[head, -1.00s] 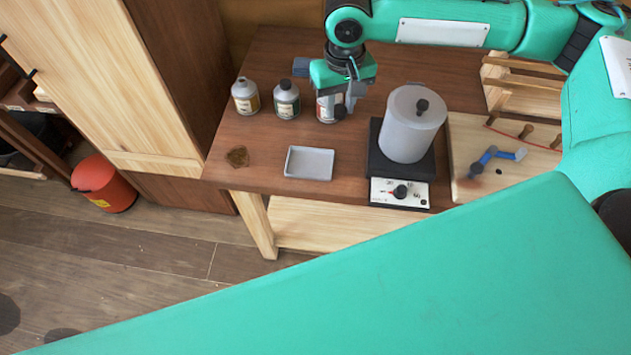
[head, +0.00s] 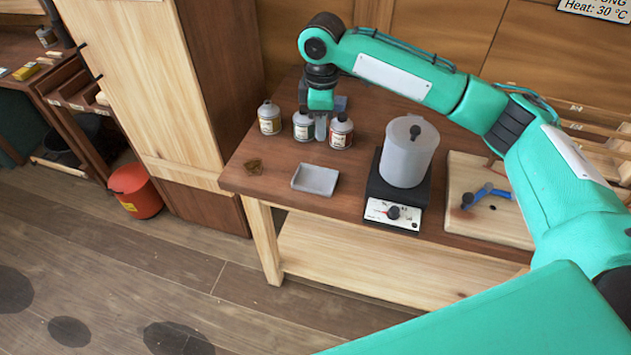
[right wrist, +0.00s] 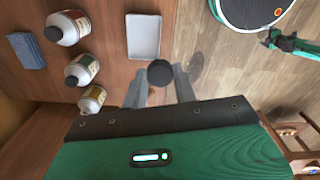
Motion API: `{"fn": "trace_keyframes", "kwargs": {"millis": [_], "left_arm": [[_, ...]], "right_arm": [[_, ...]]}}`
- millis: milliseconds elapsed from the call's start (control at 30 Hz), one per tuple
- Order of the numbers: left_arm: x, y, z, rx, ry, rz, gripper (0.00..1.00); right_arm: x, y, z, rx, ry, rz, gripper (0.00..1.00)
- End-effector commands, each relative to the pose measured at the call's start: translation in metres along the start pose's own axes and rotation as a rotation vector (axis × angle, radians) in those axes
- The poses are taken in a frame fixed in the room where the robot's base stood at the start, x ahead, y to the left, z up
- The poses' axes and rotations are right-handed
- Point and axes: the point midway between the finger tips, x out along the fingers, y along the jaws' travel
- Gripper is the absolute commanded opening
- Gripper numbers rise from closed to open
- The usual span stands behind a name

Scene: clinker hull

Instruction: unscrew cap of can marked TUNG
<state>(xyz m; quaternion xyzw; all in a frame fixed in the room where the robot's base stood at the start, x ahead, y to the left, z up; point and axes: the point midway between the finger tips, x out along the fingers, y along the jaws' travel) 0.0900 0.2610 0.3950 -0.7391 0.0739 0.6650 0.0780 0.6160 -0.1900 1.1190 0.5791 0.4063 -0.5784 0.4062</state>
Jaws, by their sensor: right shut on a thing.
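Three grey cans with paper labels stand in a row at the back of the brown table: left can (head: 269,120), middle can (head: 303,128), right can (head: 341,134). Their label words are too small to read. They also show at left in the right wrist view. My right gripper (head: 320,130) points down, in front of the gap between middle and right cans. In the right wrist view it is shut on a dark round cap (right wrist: 160,73), apart from the cans.
A grey tray (head: 315,180) lies in front of the cans. A hotplate (head: 392,213) bearing a pale lidded pot (head: 408,155) stands to the right. Beyond it is a wooden board (head: 500,222) with a blue tool. A brown patch (head: 254,166) lies near the table's left edge.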

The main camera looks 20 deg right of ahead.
Motion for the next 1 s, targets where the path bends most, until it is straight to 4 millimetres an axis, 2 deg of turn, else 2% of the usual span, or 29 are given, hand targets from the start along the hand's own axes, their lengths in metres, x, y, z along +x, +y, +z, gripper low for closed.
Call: {"fn": "trace_keyframes", "kwargs": {"millis": [200, 500, 767, 867, 1000], "left_arm": [[0.003, 0.002, 0.013, 0.000, -0.017, 0.002, 0.89], [0.006, 0.001, 0.011, -0.001, -0.014, 0.001, 0.89], [0.005, 0.001, 0.010, 0.000, -0.012, 0.001, 0.89], [0.001, 0.001, 0.009, 0.000, -0.011, 0.000, 0.89], [-0.009, 0.000, 0.008, 0.000, -0.010, 0.000, 0.89]], "right_arm": [[0.004, 0.021, -0.010, -0.352, 0.003, -0.004, 0.01], [0.015, 0.040, -0.015, -0.776, 0.002, -0.002, 0.01], [0.023, 0.045, -0.015, -0.926, 0.001, -0.001, 0.01], [0.037, 0.045, -0.014, -0.935, -0.001, -0.005, 0.01], [0.071, 0.045, -0.014, -0.933, -0.001, -0.006, 0.01]]}}
